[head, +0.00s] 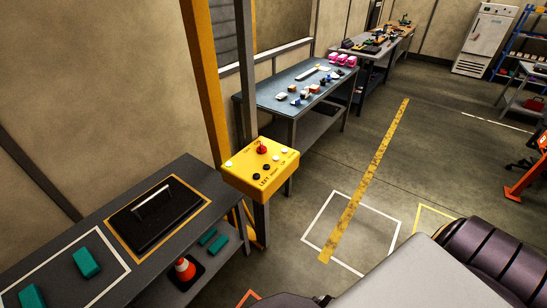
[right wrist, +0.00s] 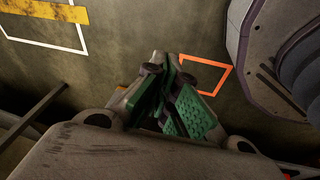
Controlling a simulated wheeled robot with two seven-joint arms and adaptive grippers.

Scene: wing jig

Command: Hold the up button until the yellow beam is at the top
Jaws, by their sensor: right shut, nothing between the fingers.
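The yellow control box (head: 260,172) stands on a grey post in the middle of the head view. Its top has a red mushroom knob (head: 262,147), white buttons and black buttons; the lettering is too small to tell which button is up. A thick yellow upright (head: 206,80) rises behind it and leaves the top of the picture; I cannot tell whether it is the yellow beam. My right gripper (right wrist: 178,95) shows in the right wrist view, shut and empty, with green finger pads, above the floor and away from the box. My left gripper is not in view.
A dark workbench (head: 60,250) with teal blocks and a black handled tray (head: 158,215) is left of the box. A blue-topped table (head: 300,90) with small parts stands behind. The floor right of the box is clear, with painted markings.

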